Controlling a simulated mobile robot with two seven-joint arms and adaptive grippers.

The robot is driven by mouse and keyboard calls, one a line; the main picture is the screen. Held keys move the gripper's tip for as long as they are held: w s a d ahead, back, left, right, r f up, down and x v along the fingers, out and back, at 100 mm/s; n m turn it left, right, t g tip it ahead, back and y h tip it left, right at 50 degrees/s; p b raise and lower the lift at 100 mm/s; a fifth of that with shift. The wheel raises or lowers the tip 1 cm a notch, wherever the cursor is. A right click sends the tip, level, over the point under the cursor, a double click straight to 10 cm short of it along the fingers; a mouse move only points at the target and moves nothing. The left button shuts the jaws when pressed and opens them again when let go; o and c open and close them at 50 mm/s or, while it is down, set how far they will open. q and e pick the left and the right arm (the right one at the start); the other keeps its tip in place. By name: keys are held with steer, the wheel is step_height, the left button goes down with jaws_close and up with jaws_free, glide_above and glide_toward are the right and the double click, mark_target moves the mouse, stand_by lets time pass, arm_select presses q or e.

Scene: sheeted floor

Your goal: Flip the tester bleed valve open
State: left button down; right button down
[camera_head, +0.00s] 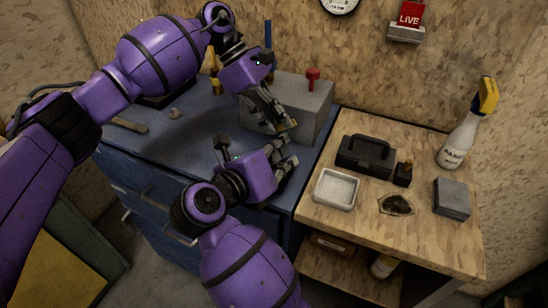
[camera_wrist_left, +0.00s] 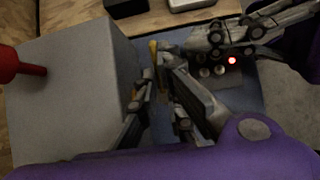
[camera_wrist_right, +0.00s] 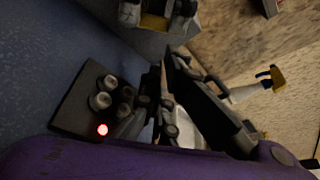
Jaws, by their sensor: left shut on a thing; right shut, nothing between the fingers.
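The tester seems to be the grey box (camera_head: 300,98) with a red knob (camera_head: 313,74) on the blue cabinet top; the red knob also shows in the left wrist view (camera_wrist_left: 22,66). My left gripper (camera_head: 284,124) is at the box's front face, shut on a slim yellow piece (camera_wrist_left: 154,50), which I cannot identify for certain as the bleed valve's lever. My right gripper (camera_head: 287,153) is shut and empty, just below and in front of the left one. A dark panel (camera_wrist_right: 72,119) with round knobs and a lit red lamp (camera_wrist_right: 102,130) lies beside the right fingers.
The wooden bench (camera_head: 325,218) at the right holds a black toolbox (camera_head: 366,155), a pale tray (camera_head: 336,189), a grey block (camera_head: 452,197) and a spray bottle (camera_head: 460,140). Small loose items lie on the cabinet's left. My two grippers are very close together.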

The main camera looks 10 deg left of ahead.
steer(key=shift+x, duration=1.85)
steer(key=shift+r, duration=0.1)
